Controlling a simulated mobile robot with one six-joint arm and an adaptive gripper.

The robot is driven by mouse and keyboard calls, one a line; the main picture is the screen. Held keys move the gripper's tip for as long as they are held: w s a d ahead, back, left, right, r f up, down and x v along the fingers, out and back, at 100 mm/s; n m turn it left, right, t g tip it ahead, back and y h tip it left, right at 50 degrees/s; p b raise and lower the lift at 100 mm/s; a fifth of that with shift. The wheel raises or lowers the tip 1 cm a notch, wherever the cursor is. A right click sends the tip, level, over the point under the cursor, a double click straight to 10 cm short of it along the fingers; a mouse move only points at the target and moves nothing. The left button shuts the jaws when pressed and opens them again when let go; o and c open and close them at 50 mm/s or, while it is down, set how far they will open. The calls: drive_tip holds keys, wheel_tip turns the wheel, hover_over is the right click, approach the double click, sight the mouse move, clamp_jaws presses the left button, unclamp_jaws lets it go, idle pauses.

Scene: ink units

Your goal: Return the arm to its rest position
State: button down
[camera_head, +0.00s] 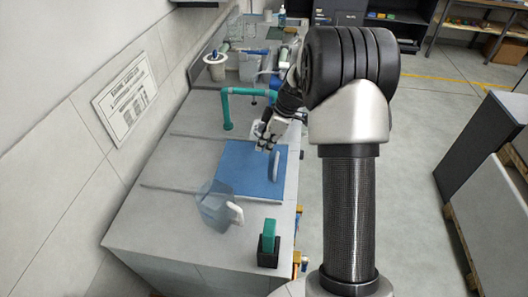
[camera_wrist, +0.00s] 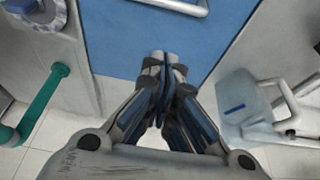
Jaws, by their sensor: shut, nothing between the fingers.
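My gripper (camera_head: 265,143) hangs over the far part of the blue mat (camera_head: 240,175) on the bench, with the arm reaching forward and down from my dark column. In the wrist view, my gripper (camera_wrist: 166,58) has its fingertips together, with nothing between them. The blue mat (camera_wrist: 120,40) lies beneath and beyond the fingertips. I cannot tell the exact gap between fingertips and mat. A pale blue-grey handle (camera_head: 276,166) stands on the mat's right side, apart from the fingers; a bar-like handle (camera_wrist: 180,6) shows at the top of the wrist view.
A translucent jug (camera_head: 213,205) with a white handle stands at the mat's near left corner. A green block sits in a black holder (camera_head: 268,252) near the front. A teal pipe (camera_head: 228,108) rises left of my gripper. Containers crowd the far bench; open floor lies right.

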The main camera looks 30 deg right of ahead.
drive_tip(key=s+a+r+m+h, duration=0.1)
drive_tip(key=s+a+r+m, duration=0.2)
drive_tip(key=s+a+r, duration=0.35)
drive_tip(key=s+a+r+m+h, duration=0.15)
drive_tip(key=s+a+r, duration=0.25)
drive_tip(key=s+r, duration=0.6)
drive_tip(key=s+a+r+m+t, duration=0.1)
drive_tip(key=s+m, duration=0.2)
drive_tip(key=s, duration=0.4)
drive_tip(key=s+a+r+m+t, duration=0.1)
drive_tip(key=s+a+m, duration=0.1)
drive_tip(key=s, duration=0.5)
drive_tip(key=shift+s+a+m+h+p, duration=0.35)
drive_tip(key=shift+m+h+p, duration=0.1)
drive_tip(key=shift+m, duration=0.4)
drive_tip(key=shift+r, duration=0.1)
